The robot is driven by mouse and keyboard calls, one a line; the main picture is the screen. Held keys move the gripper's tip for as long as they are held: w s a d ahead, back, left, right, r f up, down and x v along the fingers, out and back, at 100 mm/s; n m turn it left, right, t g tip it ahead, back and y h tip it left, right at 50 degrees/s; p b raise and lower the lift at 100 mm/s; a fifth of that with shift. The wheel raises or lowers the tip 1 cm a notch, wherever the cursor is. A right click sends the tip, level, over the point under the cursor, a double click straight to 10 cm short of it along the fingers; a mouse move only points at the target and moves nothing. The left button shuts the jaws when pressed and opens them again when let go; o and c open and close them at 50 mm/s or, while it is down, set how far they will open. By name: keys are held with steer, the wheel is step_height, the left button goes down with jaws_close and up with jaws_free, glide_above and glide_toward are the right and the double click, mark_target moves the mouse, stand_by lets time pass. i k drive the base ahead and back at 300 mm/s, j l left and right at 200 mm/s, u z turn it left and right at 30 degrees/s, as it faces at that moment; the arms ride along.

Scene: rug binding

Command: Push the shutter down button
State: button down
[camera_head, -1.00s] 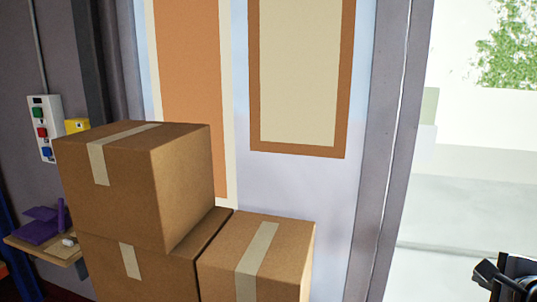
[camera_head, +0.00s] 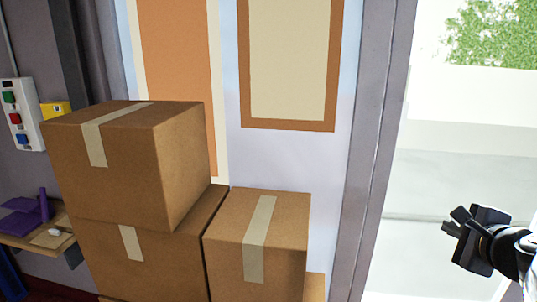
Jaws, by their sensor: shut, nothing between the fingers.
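A white control box (camera_head: 24,128) is fixed to the grey wall at the far left. It carries a green button (camera_head: 10,97), a red button (camera_head: 15,118) and a blue button (camera_head: 22,139), one above the other. I cannot read any label that says which one is shutter down. My gripper (camera_head: 454,221) is black and at the lower right, in front of the bright opening. It is shut and empty, far from the control box, with the boxes between them in the picture.
Several taped cardboard boxes (camera_head: 165,180) are stacked at lower left and centre. A yellow box (camera_head: 56,110) is beside the control box. A small wooden shelf (camera_head: 50,238) holds purple items (camera_head: 27,215). Hanging panels (camera_head: 288,60) stand behind, then a grey post (camera_head: 375,150).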

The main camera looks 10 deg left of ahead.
mark_target(22, 139)
steer(key=j+u, duration=0.45)
steer(key=j, duration=2)
steer(key=i+j+u, duration=0.1)
steer(key=j, duration=0.35)
steer(key=i+j+u, duration=0.1)
steer(key=i+j, duration=0.15)
steer(key=j, duration=0.15)
steer(key=i+j+u, duration=0.1)
steer(key=j, duration=0.35)
steer(key=i+j+u, duration=0.1)
steer(key=i+j, duration=0.2)
steer(key=i+j+u, duration=0.1)
steer(key=i+j, duration=0.15)
steer(key=j, duration=0.2)
steer(key=i+j+u, duration=0.1)
steer(key=i+j, duration=0.15)
steer(key=i, duration=0.2)
steer(key=i+j, duration=0.2)
steer(key=i, duration=0.2)
steer(key=j+u, duration=0.05)
